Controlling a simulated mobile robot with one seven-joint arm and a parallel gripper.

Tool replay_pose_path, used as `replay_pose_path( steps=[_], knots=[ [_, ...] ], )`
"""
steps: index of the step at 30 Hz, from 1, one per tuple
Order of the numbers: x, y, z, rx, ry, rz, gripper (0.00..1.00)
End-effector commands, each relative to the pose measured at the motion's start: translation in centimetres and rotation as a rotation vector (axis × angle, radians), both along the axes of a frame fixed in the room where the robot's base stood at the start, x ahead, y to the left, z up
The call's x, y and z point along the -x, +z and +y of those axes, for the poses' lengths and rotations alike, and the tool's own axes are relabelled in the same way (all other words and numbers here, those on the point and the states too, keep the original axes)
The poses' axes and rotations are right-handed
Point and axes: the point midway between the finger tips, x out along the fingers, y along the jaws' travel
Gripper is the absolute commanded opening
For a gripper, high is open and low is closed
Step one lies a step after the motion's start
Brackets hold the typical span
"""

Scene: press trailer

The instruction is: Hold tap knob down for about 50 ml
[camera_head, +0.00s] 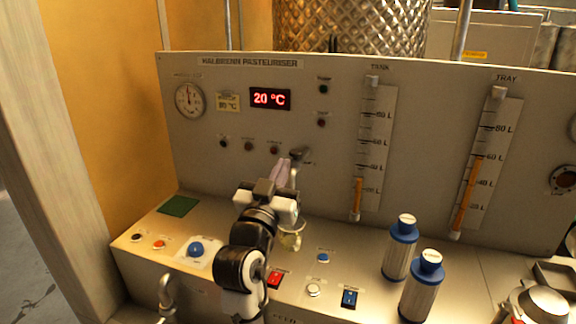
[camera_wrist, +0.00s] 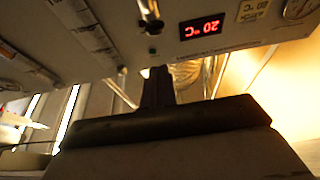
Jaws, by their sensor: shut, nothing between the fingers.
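The dark tap knob (camera_head: 299,154) sits low on the front panel of the pasteuriser, right of a row of small buttons. My gripper (camera_head: 281,165) is shut and empty, its pale fingers pointing up just left of the knob. I cannot tell whether the fingers touch it. A small clear, yellowish vessel (camera_head: 291,240) stands below, partly hidden by my wrist. In the wrist view my shut gripper (camera_wrist: 158,72) shows as dark fingers, with the panel upside down behind it. The liquid level in the vessel is too small to read.
The red display (camera_head: 270,98) reads 20 °C. Two gauges, TANK (camera_head: 375,150) and TRAY (camera_head: 490,150), are on the right. Two blue-capped cylinders (camera_head: 400,252) (camera_head: 422,290) stand on the right of the ledge. A blue button (camera_head: 196,249) and red switch (camera_head: 274,280) flank my arm.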

Motion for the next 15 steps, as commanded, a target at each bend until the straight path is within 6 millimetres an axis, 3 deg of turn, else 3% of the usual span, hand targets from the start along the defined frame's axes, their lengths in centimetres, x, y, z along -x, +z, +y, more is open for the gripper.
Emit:
replay_pose_path(
  steps=[6, 15],
  knots=[
    [1.9, -0.6, 0.7, 0.0, 0.0, -0.003, 0.0],
    [2.2, -0.5, 0.7, 0.001, 0.0, -0.003, 0.0]
  ],
)
